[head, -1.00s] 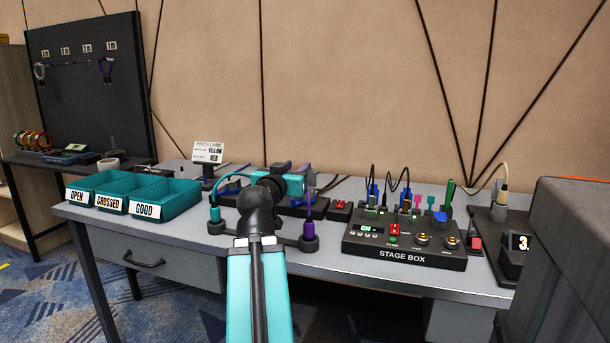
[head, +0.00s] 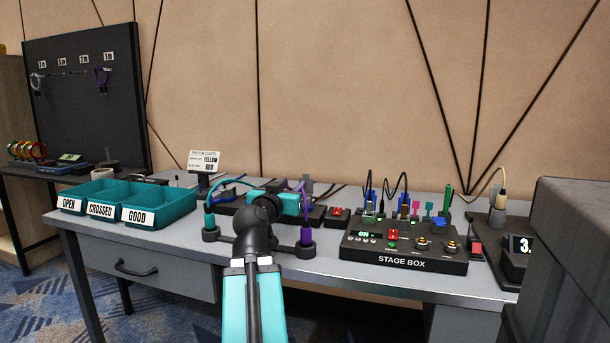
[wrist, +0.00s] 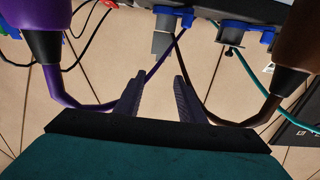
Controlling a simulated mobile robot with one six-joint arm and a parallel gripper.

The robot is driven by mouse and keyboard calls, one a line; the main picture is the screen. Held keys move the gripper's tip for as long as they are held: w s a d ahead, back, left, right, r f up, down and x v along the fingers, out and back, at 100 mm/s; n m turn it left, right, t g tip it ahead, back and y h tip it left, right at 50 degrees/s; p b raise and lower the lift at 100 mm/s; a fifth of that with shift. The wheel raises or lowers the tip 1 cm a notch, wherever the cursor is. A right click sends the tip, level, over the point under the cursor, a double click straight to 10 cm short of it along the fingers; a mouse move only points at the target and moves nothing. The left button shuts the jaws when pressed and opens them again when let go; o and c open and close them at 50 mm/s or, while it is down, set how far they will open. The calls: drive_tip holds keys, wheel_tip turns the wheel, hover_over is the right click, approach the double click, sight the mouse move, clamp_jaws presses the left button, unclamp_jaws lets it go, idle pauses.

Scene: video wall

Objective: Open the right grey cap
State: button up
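In the wrist view a light grey cap (wrist: 162,43) sticks out beside a blue part on the dark device (wrist: 215,10) at the top. A second, darker grey piece (wrist: 232,36) with a small knob is to its right. My gripper (wrist: 158,94) has its two fingers apart with nothing between them. The fingertips point towards the light grey cap and look apart from it. In the head view my teal gripper body (head: 283,203) is low over the device and hides its middle and the fingertips. A small grey upright piece (head: 308,184) shows just behind it.
A purple cable plug (head: 305,237) and a teal one (head: 209,221) stand at either side of my arm. The stage box (head: 402,261) with several plugs is to the right. Teal bins (head: 160,213) are to the left. Cables loop close beside the fingers.

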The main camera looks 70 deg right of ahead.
drive_tip(key=shift+d+r, duration=0.1)
drive_tip(key=shift+d, duration=0.05)
drive_tip(key=d+p, duration=0.2)
drive_tip(key=p, duration=0.2)
drive_tip(key=shift+d, duration=0.25)
drive_tip(key=d+p, duration=0.1)
drive_tip(key=p, duration=0.3)
drive_tip(key=shift+d+r, duration=0.1)
drive_tip(key=shift+d, duration=0.05)
drive_tip(key=d+p, duration=0.1)
drive_tip(key=p, duration=0.4)
drive_tip(key=shift+w+d, duration=0.1)
drive_tip(key=shift+w+d+f, duration=0.15)
drive_tip(key=shift+d, duration=1.9)
drive_tip(key=shift+w+d+f, duration=0.1)
drive_tip(key=shift+d, duration=1.95)
